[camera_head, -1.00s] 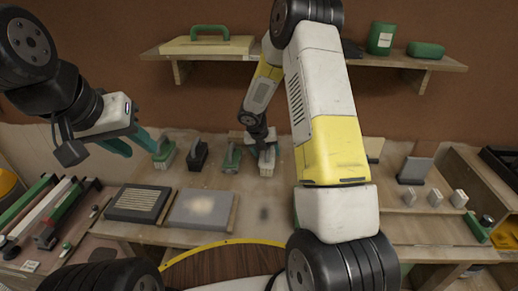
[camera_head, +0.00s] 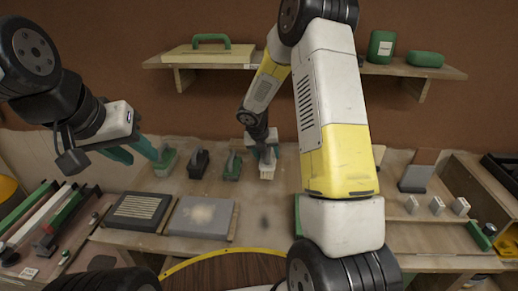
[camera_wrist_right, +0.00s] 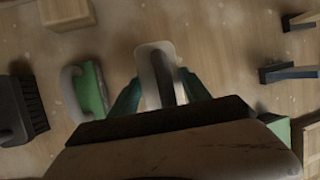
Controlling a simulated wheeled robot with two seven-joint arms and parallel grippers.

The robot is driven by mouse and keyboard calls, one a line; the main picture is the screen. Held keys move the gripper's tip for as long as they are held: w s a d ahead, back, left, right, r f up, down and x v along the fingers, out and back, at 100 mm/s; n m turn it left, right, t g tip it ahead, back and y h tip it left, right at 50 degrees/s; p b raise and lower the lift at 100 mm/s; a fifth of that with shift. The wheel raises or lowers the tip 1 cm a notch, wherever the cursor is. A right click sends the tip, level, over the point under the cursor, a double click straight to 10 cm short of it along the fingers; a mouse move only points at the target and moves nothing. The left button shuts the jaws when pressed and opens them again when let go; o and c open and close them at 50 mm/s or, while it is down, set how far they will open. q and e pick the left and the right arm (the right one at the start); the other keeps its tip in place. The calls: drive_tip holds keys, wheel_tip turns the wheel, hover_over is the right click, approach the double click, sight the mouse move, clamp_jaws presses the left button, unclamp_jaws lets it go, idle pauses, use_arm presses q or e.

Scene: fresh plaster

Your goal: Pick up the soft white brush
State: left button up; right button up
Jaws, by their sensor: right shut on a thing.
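The soft white brush (camera_head: 267,171) is upright at the right end of a row of brushes on the workbench. My right gripper (camera_head: 264,152) reaches down from above and is shut on its handle. I cannot tell whether the brush touches the bench. My left gripper (camera_head: 134,152) is open and empty, in the air left of the row.
A green brush (camera_head: 232,167), a black brush (camera_head: 199,165) and another green brush (camera_head: 166,164) stand to the left. A grey plaster panel (camera_head: 201,217) lies in front. A shelf (camera_head: 300,62) spans the back wall. Small pale blocks (camera_head: 438,206) stand at the right.

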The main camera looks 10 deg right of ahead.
drive_tip(key=s+a+r, duration=0.1)
drive_tip(key=s+a, duration=0.4)
drive_tip(key=s, duration=0.8)
drive_tip(key=shift+s+r, duration=0.15)
drive_tip(key=shift+s, duration=0.2)
